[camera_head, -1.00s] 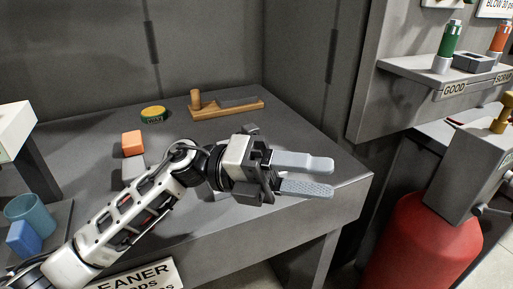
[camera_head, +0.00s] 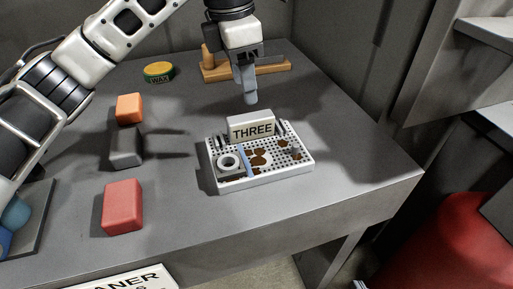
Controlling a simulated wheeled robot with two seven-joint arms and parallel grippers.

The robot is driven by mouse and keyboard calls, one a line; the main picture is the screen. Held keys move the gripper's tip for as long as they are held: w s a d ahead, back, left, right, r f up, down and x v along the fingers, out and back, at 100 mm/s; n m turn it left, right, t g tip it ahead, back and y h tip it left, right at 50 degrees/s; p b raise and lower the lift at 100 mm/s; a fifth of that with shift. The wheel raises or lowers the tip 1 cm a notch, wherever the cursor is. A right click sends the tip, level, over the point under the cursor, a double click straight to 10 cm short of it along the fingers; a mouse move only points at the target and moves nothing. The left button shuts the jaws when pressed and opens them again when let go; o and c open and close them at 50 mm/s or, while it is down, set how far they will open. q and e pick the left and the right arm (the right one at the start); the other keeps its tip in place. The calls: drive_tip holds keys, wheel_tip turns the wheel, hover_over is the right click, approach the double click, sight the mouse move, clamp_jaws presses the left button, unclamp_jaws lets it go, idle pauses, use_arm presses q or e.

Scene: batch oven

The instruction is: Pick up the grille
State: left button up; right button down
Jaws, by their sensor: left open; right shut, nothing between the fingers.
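The grille (camera_head: 297,157), a white perforated plate with brown stains, lies on the grey bench. A white block labelled THREE (camera_head: 252,128) stands at its back edge. A grey-white ring (camera_head: 229,163) and a thin blue strip (camera_head: 246,161) lie on its left part. My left gripper (camera_head: 250,97) points down above and just behind the labelled block, apart from the grille. Its fingers are seen nearly edge-on, one mostly covering the other; it is open with nothing visible between them. My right gripper is not in view.
Red (camera_head: 123,206), grey (camera_head: 126,147) and orange (camera_head: 129,108) blocks stand in a row left of the grille. A wax tin (camera_head: 159,72) and a wooden piece (camera_head: 219,71) are at the back. The bench right of the grille is clear. A red cylinder (camera_head: 452,240) stands beyond its right edge.

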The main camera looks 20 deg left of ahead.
sight(250, 116)
use_arm(q)
drive_tip(key=f, duration=0.6)
drive_tip(key=d+f, duration=0.1)
drive_tip(key=f, duration=0.2)
drive_tip(key=shift+w+f+p, duration=0.2)
drive_tip(key=shift+w+p, duration=0.2)
clamp_jaws()
